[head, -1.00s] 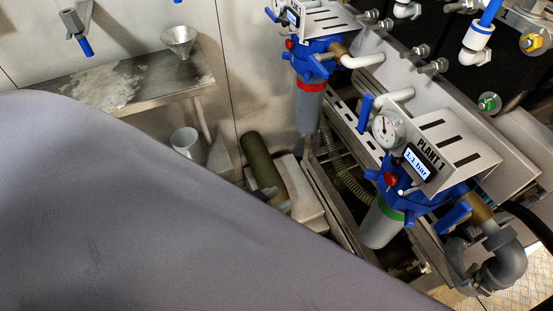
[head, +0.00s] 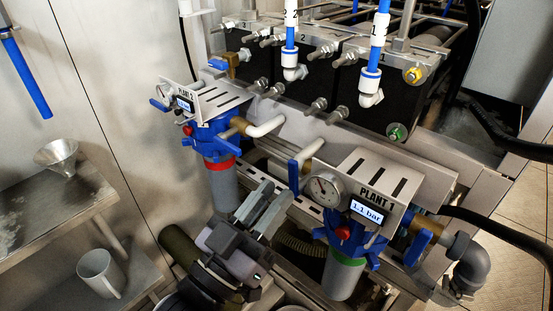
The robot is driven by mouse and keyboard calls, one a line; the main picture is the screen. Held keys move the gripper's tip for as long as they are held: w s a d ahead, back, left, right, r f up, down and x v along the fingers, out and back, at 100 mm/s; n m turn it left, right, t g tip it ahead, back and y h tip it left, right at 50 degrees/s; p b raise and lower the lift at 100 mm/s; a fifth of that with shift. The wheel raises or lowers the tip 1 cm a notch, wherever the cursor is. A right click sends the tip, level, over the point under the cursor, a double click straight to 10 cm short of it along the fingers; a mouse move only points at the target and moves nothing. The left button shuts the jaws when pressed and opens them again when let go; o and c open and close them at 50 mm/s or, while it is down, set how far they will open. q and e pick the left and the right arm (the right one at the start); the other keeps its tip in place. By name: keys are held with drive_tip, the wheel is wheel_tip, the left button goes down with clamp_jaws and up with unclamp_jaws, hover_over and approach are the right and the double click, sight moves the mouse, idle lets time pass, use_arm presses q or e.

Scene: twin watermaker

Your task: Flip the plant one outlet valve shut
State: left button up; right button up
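The Plant 1 unit (head: 372,198) stands right of centre, with a pressure gauge (head: 325,189) and a display reading 1.1 bar (head: 367,211). One blue lever (head: 293,177) stands upright by the white pipe at its left. Another blue lever (head: 417,247) slants beside the brass fitting and grey elbow at its right. No label shows which lever is the outlet valve. My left gripper (head: 268,206) is in front of and left of Plant 1, its fingers apart and empty, touching neither lever. My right gripper is not in view.
Plant 2 (head: 190,101) stands behind and left, with its filter housing close to my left gripper. A steel shelf with a funnel (head: 57,156) and a mug (head: 100,272) is at the left. Black tanks with blue pipes (head: 378,40) stand behind.

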sight(291, 173)
use_arm(q)
drive_tip(key=shift+s+d+r+h, duration=0.15)
drive_tip(key=shift+r+h, duration=0.15)
drive_tip(key=shift+r, duration=0.25)
drive_tip(key=shift+d+r, duration=0.1)
drive_tip(key=shift+r, duration=0.1)
drive_tip(key=shift+p+x, duration=0.65)
drive_tip(key=shift+x, duration=2.8)
